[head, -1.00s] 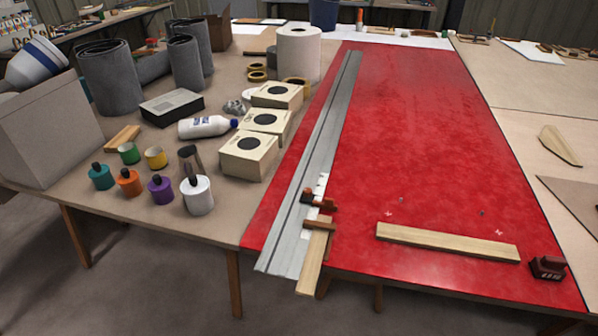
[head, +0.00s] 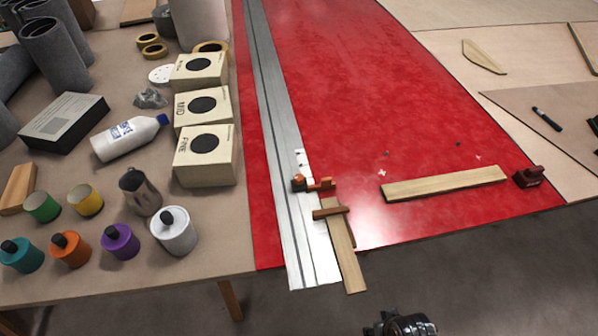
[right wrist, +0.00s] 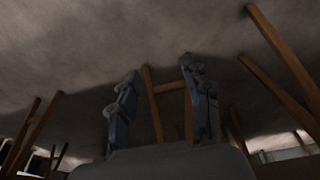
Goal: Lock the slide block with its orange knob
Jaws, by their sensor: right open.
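In the head view, the slide block (head: 321,184) is a small brown piece on the grey metal rail (head: 284,150), near the rail's front end. Its small orange knob (head: 298,181), dark in part, is at its left end; I cannot tell its lock state. A second brown piece (head: 330,212) lies just in front, across a pale wooden strip (head: 346,255) that overhangs the table edge. In the right wrist view my right gripper (right wrist: 160,75) is open and empty, with floor and table legs beyond it. My left gripper is not in view.
Boxes, a white bottle (head: 128,138) and several paint jars (head: 173,231) crowd the table left of the rail. A wooden batten (head: 443,184) and a dark red tool (head: 529,177) lie at right on the red panel (head: 370,90). The panel's middle is clear.

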